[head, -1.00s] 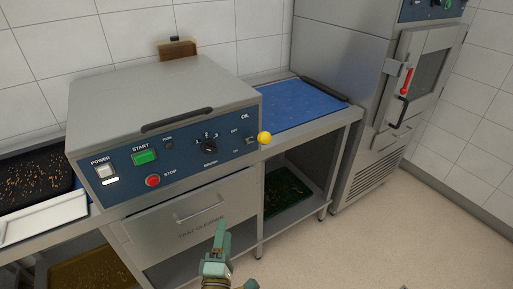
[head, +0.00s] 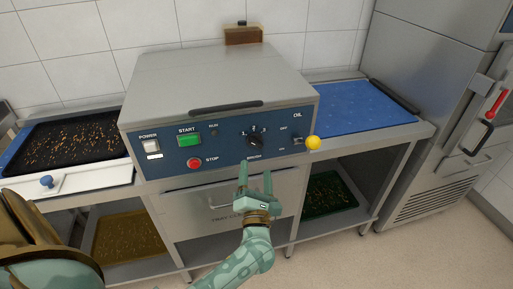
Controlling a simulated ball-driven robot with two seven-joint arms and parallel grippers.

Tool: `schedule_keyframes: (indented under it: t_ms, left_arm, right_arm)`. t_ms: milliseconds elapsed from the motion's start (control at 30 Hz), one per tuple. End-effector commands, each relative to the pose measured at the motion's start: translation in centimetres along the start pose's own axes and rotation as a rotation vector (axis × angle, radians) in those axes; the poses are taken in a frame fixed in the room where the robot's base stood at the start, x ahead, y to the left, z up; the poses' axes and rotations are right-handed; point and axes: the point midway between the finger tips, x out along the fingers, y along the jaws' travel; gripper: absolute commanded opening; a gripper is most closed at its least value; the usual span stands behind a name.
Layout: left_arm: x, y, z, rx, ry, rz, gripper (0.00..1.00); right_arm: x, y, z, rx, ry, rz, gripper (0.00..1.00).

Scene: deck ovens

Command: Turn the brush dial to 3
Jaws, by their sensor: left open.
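The brush dial (head: 255,141) is a black knob on the blue front panel (head: 226,155) of the steel tray cleaner. Numbers sit around its top, and the BRUSH label is below it. The pointer is too small to read for certain. My left gripper (head: 256,167) is open and empty, its two fingers pointing up just below the dial in the picture. It appears apart from the knob. My right gripper is out of view.
Left of the dial are the green START button (head: 189,140), red STOP button (head: 194,163) and POWER switch (head: 152,147). Right of it is the OIL switch with a yellow ball (head: 313,143). A handle bar (head: 226,108) juts out above the panel.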

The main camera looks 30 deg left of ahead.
Motion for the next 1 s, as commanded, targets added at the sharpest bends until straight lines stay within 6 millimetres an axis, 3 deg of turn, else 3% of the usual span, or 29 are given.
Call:
schedule_keyframes:
  t_ms: [100, 300, 500, 767, 933, 1000]
  left_arm:
    - [3.1, 0.1, 0.1, 0.001, -0.002, 0.002, 0.64]
    - [6.8, 0.0, 0.0, 0.002, -0.002, 0.000, 0.64]
    - [8.3, -0.1, 0.0, 0.002, -0.001, -0.001, 0.64]
    - [8.4, 0.0, 0.0, 0.002, -0.001, -0.002, 0.64]
    - [8.4, 0.0, 0.0, 0.002, -0.001, -0.002, 0.20]
    - [8.4, -0.1, 0.0, 0.002, -0.001, -0.002, 0.20]
  right_arm:
    - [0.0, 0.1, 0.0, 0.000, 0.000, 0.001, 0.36]
    - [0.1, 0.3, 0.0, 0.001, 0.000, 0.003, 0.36]
    - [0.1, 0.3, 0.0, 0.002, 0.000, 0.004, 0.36]
    - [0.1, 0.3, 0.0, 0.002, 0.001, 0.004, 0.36]
    - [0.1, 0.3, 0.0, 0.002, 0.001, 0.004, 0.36]
    - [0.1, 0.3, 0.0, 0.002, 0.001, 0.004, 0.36]
